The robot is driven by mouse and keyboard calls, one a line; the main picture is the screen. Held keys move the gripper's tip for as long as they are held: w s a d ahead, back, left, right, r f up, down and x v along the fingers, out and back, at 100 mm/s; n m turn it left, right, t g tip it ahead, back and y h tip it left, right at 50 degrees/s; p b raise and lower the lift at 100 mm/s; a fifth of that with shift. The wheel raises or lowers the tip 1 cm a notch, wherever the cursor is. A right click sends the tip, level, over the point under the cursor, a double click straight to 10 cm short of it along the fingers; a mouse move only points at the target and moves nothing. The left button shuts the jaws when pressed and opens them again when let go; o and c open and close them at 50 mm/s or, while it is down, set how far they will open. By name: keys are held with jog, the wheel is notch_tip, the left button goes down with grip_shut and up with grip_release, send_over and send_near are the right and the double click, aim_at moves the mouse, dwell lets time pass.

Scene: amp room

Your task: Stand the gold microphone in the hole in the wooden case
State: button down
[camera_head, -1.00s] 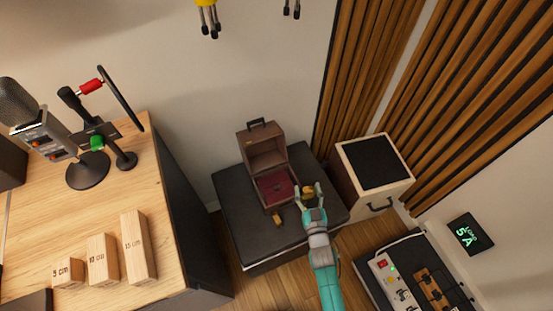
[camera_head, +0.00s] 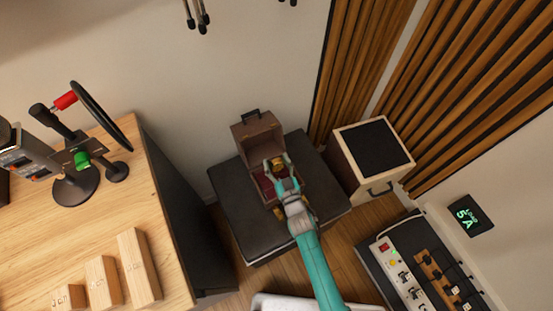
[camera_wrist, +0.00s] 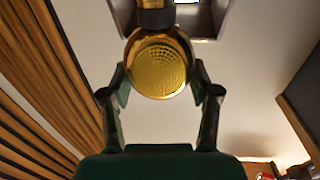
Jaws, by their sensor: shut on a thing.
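The gold microphone (camera_head: 278,161) is between the fingers of my gripper (camera_head: 279,166), over the open wooden case. In the wrist view its round mesh head (camera_wrist: 160,68) faces the camera, and the fingers (camera_wrist: 161,88) close on it from both sides. The brown case (camera_head: 258,133) stands on a black box with its lid raised at the back. Its red-lined inside (camera_head: 263,182) is partly covered by my gripper. The hole itself and the microphone's lower end cannot be made out.
The black box top (camera_head: 232,205) has free room around the case. A speaker-like wooden cabinet (camera_head: 375,150) stands close on the right. A wooden desk (camera_head: 100,220) with several wooden blocks is on the left. A power unit (camera_head: 395,265) lies at the lower right.

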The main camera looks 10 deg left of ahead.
aim_at(278, 175)
jog(key=shift+f, duration=3.65)
jog(key=shift+c, duration=0.9)
grip_release()
jog(key=shift+f, duration=0.1)
jog(key=v, duration=1.2)
